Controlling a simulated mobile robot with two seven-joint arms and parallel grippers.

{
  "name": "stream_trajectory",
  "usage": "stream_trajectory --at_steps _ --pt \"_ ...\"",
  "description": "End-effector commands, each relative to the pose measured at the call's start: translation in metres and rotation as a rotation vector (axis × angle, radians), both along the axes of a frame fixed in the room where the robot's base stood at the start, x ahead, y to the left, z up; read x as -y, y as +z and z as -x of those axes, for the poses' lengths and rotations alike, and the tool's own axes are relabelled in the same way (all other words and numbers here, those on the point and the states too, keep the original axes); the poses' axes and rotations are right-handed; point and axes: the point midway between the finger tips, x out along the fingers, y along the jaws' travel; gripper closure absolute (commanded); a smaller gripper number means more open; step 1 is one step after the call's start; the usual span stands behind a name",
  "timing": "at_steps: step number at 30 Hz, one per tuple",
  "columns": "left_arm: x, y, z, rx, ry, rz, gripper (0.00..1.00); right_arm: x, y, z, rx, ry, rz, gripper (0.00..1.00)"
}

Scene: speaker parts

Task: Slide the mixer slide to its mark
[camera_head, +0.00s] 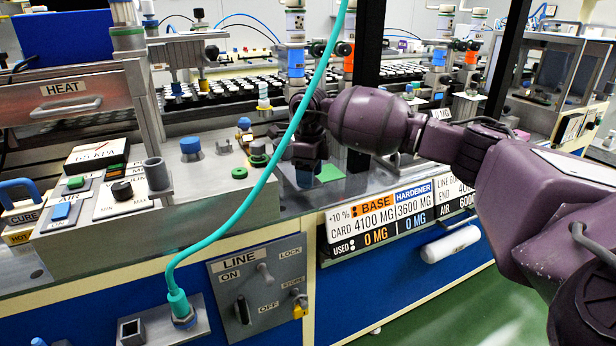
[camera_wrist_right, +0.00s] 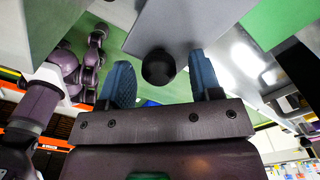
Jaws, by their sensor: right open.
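My right gripper (camera_head: 305,172) reaches down to the grey bench, just left of a green patch (camera_head: 330,173). In the right wrist view its two blue fingers (camera_wrist_right: 162,80) are apart. A dark round knob (camera_wrist_right: 158,67) shows between them, in front of a grey plate (camera_wrist_right: 185,25); I cannot tell if the fingers touch it. It may be the mixer slide's knob. The green patch, perhaps the mark, also shows beside the grey plate (camera_wrist_right: 285,20). In the head view the gripper hides whatever is between its fingers. My left gripper is not seen.
A teal hose (camera_head: 262,180) crosses in front, just left of my right gripper. A blue knob (camera_head: 190,146) and several green-ringed fittings stand to the left. A black block (camera_head: 357,162) stands behind the patch. A BASE and HARDENER sign (camera_head: 388,217) hangs on the bench front.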

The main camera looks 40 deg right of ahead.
Motion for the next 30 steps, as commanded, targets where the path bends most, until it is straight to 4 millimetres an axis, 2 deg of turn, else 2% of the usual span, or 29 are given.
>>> stream_trajectory --at_steps 3,12,23,30 --pt "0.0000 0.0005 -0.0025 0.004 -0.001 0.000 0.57 -0.0001 -0.0055 0.0002 0.000 0.000 0.000 0.42" --pt "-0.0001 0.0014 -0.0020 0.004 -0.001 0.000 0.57 -0.0003 -0.0057 0.0002 0.001 0.000 -0.001 0.43" --pt "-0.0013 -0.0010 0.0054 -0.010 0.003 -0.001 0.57 -0.0003 -0.0058 0.0001 0.000 0.000 -0.001 0.98" --pt "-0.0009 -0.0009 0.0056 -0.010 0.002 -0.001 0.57 -0.0003 -0.0056 0.0001 0.000 0.001 -0.001 1.00"
